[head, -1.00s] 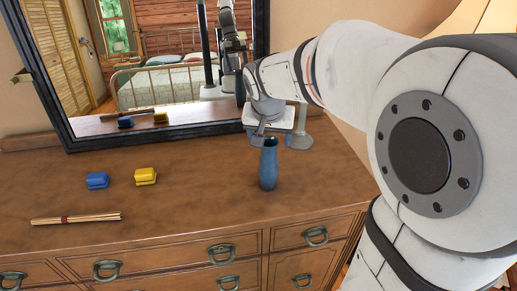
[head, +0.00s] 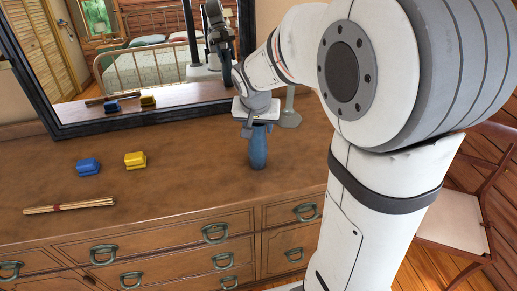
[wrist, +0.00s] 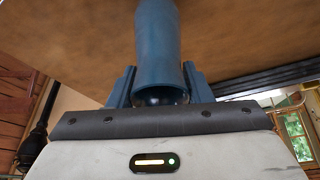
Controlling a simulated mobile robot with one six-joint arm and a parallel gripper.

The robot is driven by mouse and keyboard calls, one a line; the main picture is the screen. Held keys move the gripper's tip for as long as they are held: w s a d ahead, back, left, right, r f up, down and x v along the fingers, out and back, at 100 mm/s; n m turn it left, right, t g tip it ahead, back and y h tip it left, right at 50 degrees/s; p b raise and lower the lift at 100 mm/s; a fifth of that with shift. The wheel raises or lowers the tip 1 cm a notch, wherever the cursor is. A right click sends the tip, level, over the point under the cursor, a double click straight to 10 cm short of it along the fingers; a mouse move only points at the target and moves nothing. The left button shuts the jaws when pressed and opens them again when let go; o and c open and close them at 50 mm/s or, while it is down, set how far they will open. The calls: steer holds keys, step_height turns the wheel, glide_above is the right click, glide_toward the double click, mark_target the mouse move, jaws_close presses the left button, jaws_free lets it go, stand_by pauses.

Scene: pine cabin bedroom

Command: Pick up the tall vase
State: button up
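The tall blue vase (head: 258,152) stands upright on the wooden dresser, near its right side. My gripper (head: 259,127) points down over the vase's top, one finger at each side of the rim. In the wrist view, the vase (wrist: 157,40) runs away from the palm, its dark mouth between my two fingers (wrist: 160,85). The vase's rim is partly hidden by the gripper in the head view.
A blue block (head: 88,166), a yellow block (head: 135,159) and a bundle of sticks (head: 70,205) lie on the dresser (head: 190,190) to the left. A framed mirror (head: 140,117) stands behind. A greyish stand (head: 289,118) is close behind the vase. A chair (head: 455,220) is at the right.

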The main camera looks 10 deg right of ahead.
steer(key=c, duration=0.9)
